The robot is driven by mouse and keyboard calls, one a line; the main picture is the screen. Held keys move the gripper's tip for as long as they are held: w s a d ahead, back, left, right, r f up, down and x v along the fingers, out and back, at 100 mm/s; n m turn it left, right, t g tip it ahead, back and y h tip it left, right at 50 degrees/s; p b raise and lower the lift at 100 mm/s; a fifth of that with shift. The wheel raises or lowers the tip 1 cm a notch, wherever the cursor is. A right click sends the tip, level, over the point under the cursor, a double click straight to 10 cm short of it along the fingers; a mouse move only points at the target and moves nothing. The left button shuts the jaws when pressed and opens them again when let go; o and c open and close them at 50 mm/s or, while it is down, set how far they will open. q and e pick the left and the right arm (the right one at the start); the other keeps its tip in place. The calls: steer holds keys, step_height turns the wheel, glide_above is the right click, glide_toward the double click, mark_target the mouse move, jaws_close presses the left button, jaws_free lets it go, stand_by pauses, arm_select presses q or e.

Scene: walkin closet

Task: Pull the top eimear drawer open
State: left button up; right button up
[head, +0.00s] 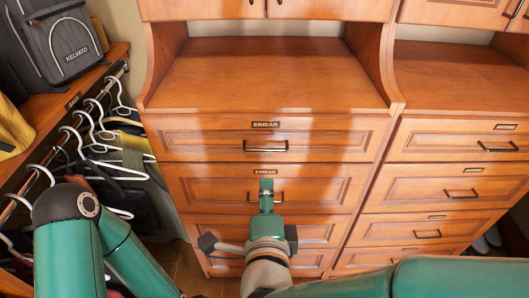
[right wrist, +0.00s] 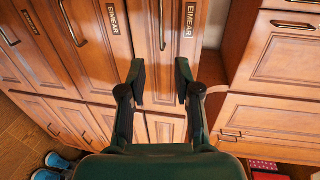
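The top Eimear drawer (head: 200,141) is a wide wooden front, shut flush with the cabinet. Its dark bar handle (head: 265,148) sits below an EIMEAR label (head: 265,124). My right gripper (head: 266,190) appears in front of the second drawer in the head view, below the top handle, and hides part of the second handle. In the right wrist view, turned sideways, my right gripper (right wrist: 160,72) is open and empty. The top handle (right wrist: 161,25) lies beyond, roughly in line with the finger gap, not between the fingers. My left gripper is out of view.
A second Eimear drawer (head: 325,190) and lower drawers are shut. Another drawer column (head: 450,140) stands to the right. A bare counter (head: 265,80) lies above. Hangers with clothes (head: 110,150) and a grey backpack (head: 60,40) are at left. Blue shoes (right wrist: 55,163) lie on the floor.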

mark_target(266, 150)
steer(key=w+f+p, duration=0.1)
steer(key=w, duration=0.4)
steer(key=w+f+p, duration=0.1)
steer(key=w, duration=0.5)
steer(key=w+f+p, duration=0.1)
steer(key=w, duration=0.4)
steer(key=shift+w+f, duration=0.1)
steer(key=shift+w, duration=0.05)
jaws_close()
steer(key=shift+a, duration=0.1)
